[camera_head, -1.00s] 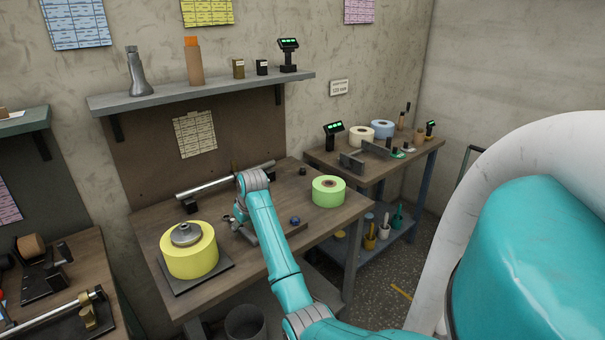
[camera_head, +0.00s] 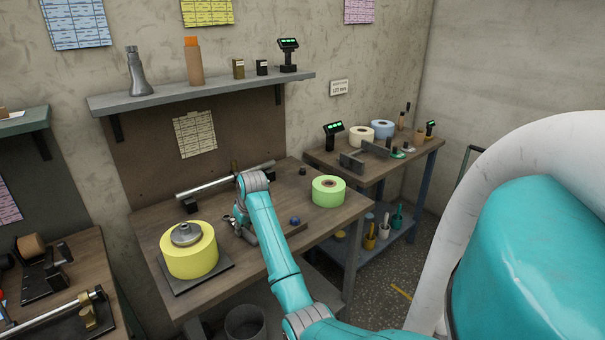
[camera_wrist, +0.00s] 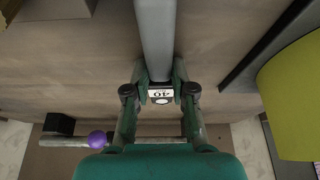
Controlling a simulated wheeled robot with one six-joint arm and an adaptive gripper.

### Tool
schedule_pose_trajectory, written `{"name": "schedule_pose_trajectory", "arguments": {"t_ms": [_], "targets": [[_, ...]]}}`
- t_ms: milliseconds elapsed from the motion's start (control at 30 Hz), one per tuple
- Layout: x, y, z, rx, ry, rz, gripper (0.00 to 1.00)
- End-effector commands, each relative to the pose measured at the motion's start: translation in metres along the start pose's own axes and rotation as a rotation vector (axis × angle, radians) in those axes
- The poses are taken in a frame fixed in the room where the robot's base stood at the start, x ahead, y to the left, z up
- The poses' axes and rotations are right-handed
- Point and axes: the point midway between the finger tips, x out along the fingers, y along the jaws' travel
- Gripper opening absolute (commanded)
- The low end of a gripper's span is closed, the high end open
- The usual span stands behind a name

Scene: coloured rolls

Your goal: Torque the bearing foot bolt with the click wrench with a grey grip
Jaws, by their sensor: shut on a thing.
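My gripper (camera_wrist: 161,100) is shut on the click wrench, a long grey bar-shaped tool (camera_wrist: 157,35) with a small white label reading 40 between the fingers. The grey part runs away from the fingers to the top edge of the wrist view. In the head view my gripper (camera_head: 240,222) is over the middle of the bench, mostly hidden by my arm. I cannot make out the bearing foot bolt.
A yellow roll (camera_head: 190,252) on a dark plate stands left of my gripper. A green roll (camera_head: 328,191) and a small blue-purple ball (camera_head: 295,221) are to the right. A shelf (camera_head: 205,92) hangs above the bench (camera_head: 270,262). A second bench stands at right.

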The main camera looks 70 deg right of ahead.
Motion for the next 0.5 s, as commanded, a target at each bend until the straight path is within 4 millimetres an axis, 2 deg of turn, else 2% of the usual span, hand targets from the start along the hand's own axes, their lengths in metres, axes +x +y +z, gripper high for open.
{"name": "schedule_pose_trajectory", "arguments": {"t_ms": [233,500], "targets": [[-0.002,0.0,-0.001,0.0,0.001,0.0,0.0],[-0.022,0.0,-0.009,0.0,0.001,0.0,0.0]]}}
